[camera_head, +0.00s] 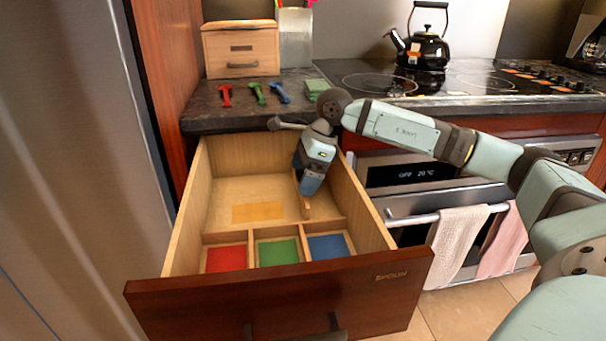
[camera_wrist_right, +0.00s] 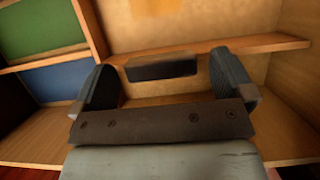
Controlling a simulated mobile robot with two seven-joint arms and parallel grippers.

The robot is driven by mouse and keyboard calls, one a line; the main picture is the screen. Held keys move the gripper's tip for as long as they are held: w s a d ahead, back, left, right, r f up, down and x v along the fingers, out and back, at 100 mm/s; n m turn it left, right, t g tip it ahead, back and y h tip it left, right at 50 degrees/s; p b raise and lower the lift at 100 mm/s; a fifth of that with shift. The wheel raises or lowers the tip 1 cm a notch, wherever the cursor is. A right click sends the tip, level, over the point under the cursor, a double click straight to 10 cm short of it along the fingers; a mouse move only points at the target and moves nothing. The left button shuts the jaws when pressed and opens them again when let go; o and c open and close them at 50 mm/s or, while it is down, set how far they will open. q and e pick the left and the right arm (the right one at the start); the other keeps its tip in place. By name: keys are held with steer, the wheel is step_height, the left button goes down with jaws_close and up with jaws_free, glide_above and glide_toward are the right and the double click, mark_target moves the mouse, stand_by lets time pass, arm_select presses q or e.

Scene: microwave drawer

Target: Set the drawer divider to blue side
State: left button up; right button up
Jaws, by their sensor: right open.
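The open wooden drawer (camera_head: 178,237) has red (camera_head: 226,258), green (camera_head: 277,252) and blue (camera_head: 327,246) compartments along its front. The wooden divider (camera_head: 305,207) runs front to back in the rear section, behind the blue side and partly hidden by my right gripper. In the right wrist view the divider (camera_wrist_right: 268,43) crosses the picture between and beyond the fingers. My left gripper is not in view.
An orange patch (camera_head: 257,211) lies on the drawer floor left of the divider. Red (camera_head: 225,95), green (camera_head: 257,93) and blue (camera_head: 280,92) items lie on the counter. A wooden box (camera_head: 240,50) stands behind them. The oven (camera_head: 420,178) is right of the drawer.

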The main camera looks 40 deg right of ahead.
arm_select(q)
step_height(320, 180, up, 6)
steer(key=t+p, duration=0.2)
steer(key=p, duration=0.2)
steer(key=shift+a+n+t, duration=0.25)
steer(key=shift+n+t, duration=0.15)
arm_select(e)
steer(key=v, duration=1.3)
steer(key=shift+r, duration=0.15)
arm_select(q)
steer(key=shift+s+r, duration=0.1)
arm_select(e)
steer(key=shift+s+d, duration=0.1)
steer(key=shift+s, duration=0.05)
